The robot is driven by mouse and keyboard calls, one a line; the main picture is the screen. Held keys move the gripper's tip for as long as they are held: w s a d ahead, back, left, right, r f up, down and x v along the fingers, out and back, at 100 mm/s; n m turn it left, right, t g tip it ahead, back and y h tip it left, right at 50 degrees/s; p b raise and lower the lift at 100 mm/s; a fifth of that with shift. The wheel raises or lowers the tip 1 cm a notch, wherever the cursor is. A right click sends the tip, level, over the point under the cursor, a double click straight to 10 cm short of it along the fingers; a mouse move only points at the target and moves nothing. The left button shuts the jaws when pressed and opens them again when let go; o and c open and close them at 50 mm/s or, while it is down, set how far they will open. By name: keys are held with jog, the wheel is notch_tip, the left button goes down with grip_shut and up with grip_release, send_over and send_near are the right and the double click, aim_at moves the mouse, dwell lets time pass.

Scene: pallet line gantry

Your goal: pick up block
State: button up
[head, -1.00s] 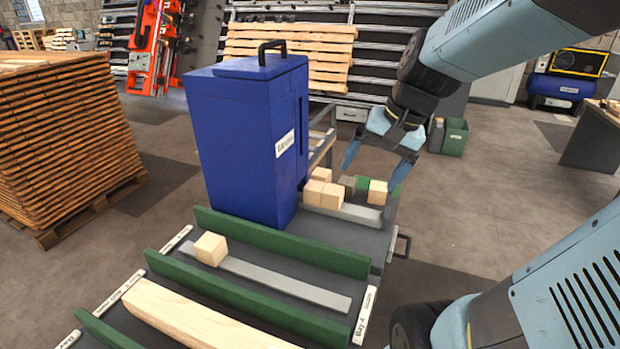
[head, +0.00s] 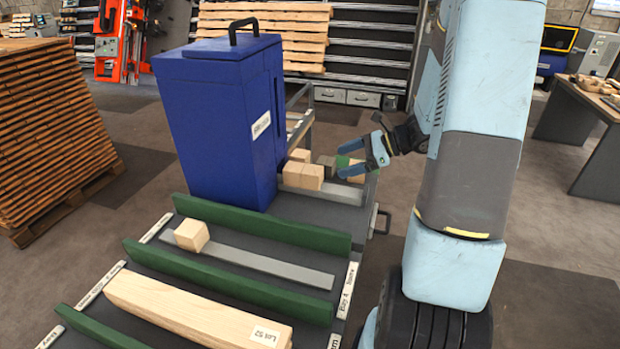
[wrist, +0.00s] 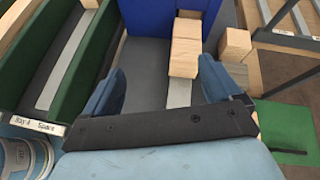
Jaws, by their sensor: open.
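The task names only a block, and several pale wooden blocks show. Two stand side by side, a left block (head: 292,173) and a right block (head: 312,176), right of the blue bin, with another block (head: 300,155) behind them. One more block (head: 356,179) is partly hidden by my gripper. A lone block (head: 191,235) sits on a grey strip in the nearer bay. My gripper (head: 344,161) is open, just right of the cluster.
A tall blue bin (head: 220,125) stands left of the cluster. Green dividers (head: 260,228) separate the bays. A long timber (head: 190,312) lies in the nearest bay. A grey block (head: 326,160) is beside the cluster. A pallet stack (head: 55,140) stands at left; open floor lies right.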

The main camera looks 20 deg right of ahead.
aim_at(322, 172)
jog(key=d+f+m, duration=0.1)
jog(key=w+d+f+m+t, duration=0.2)
jog(key=f, duration=0.1)
jog(key=shift+d, duration=0.25)
jog(key=shift+m, duration=0.3)
jog(key=x, duration=1.3)
jog(key=shift+w+a+f, duration=0.15)
jog(key=shift+w+a, duration=0.05)
jog(key=shift+a, duration=0.1)
jog(key=shift+c, duration=0.3)
jog(key=c, duration=1)
